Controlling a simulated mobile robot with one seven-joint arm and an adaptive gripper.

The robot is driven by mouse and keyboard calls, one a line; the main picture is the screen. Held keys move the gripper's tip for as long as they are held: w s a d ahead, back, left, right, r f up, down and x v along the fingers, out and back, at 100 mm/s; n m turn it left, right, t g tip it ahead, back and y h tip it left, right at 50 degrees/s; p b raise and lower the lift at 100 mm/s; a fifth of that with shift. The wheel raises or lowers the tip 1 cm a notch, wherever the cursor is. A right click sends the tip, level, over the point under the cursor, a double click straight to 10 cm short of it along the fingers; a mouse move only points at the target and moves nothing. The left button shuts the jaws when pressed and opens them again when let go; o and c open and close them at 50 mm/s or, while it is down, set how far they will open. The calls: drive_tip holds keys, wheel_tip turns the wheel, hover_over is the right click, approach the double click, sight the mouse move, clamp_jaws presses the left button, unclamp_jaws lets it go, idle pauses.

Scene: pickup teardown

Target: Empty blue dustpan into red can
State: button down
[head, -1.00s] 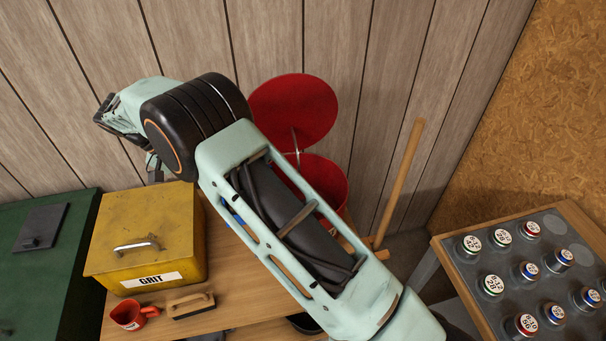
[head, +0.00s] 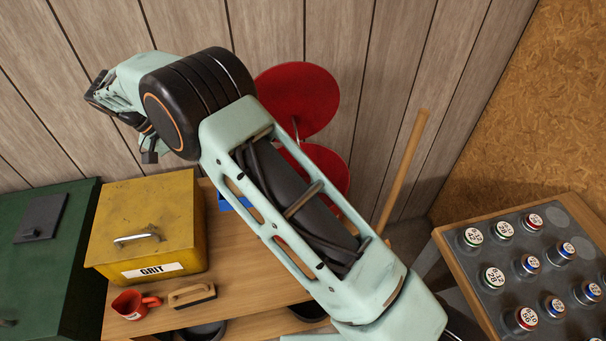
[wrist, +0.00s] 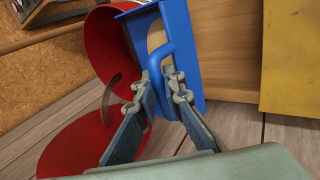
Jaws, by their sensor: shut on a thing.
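The blue dustpan (wrist: 187,40) is in the wrist view, with its looped handle between my fingertips. My gripper (wrist: 160,92) is shut on that handle. Something tan shows behind the handle; I cannot tell what it is. The red can (wrist: 108,45) is just left of the dustpan, with its round red lid (wrist: 75,150) standing open. In the head view, the open lid (head: 297,98) stands above the can (head: 322,165), which my arm partly covers. A small part of the dustpan (head: 232,203) shows left of the can. My fingers are hidden there.
A yellow grit box (head: 150,225) stands on the wooden bench (head: 255,285), left of the dustpan. A red mug (head: 132,304) and a brush (head: 192,295) lie in front. A wooden handle (head: 405,170) leans right of the can. A tray of labelled jars (head: 530,265) is at right.

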drive_tip(key=shift+w+d+r+g+y+b, duration=0.5)
drive_tip(key=shift+w+d+r+y+b, duration=0.95)
drive_tip(key=shift+d, duration=2.8)
drive_tip(key=shift+w+d+r+g+y+b, duration=0.65)
drive_tip(key=shift+d+r+y, duration=1)
drive_tip(key=shift+d+y, duration=1.9)
drive_tip(key=a+h, duration=0.1)
drive_tip(key=s+a+h+p, duration=0.1)
drive_tip(key=a+h, duration=0.1)
drive_tip(key=a+t+h, duration=0.1)
drive_tip(key=shift+s+a+f+h, duration=0.2)
drive_tip(key=shift+a+f+h, duration=0.1)
drive_tip(key=shift+f, duration=0.1)
drive_tip(key=shift+s+a+f+t+h+p, duration=0.35)
drive_tip(key=shift+s+a+f+h+p, duration=0.85)
drive_tip(key=shift+a, duration=2)
drive_tip(key=shift+s+a+f+t+h+p, duration=0.3)
drive_tip(key=shift+a+f+h, duration=1.65)
drive_tip(key=shift+a, duration=1.25)
wheel_tip(320, 180, up, 4)
drive_tip(key=shift+s+r, duration=0.1)
drive_tip(key=shift+r, duration=0.15)
